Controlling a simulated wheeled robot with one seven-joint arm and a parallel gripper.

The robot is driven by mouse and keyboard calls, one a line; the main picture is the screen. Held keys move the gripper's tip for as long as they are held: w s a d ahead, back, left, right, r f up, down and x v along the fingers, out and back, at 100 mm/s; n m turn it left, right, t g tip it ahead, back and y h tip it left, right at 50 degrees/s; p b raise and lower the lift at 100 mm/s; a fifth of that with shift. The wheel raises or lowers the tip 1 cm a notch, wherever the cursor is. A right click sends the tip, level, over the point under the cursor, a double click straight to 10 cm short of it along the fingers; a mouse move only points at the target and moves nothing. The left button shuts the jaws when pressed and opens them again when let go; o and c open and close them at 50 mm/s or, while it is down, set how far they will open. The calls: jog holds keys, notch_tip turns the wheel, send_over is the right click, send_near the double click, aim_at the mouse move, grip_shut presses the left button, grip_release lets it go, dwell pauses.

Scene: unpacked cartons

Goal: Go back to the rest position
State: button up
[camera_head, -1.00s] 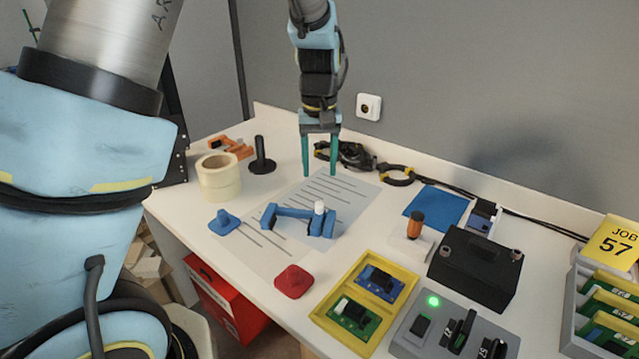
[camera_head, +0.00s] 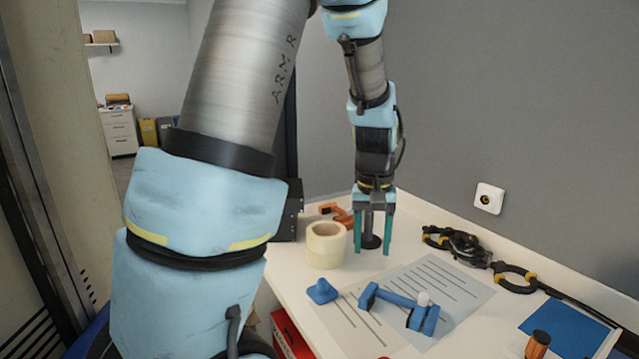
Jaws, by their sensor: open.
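My gripper (camera_head: 373,243) hangs from my arm above the far part of the white table (camera_head: 290,275), with its two teal fingers pointing down. The fingers are apart and nothing is between them. Behind the gripper stands a dark upright object (camera_head: 371,241), partly hidden. A roll of cream tape (camera_head: 325,250) is to the left of the fingers. A blue tool with a white knob (camera_head: 400,303) lies in front on a printed sheet (camera_head: 455,285), clear of the gripper.
A small blue piece (camera_head: 321,292) lies left of the blue tool. Orange clamp (camera_head: 338,213) is behind the tape. A blue mat (camera_head: 565,328) and an orange-topped item (camera_head: 537,345) are at right.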

jog(key=s+a, duration=0.3)
jog(key=a, duration=0.6)
jog(key=s+a+n+t, duration=0.1)
jog(key=s+a, duration=0.2)
jog(key=a, duration=0.6)
jog(key=shift+a+r, duration=0.25)
jog(key=shift+a, duration=0.15)
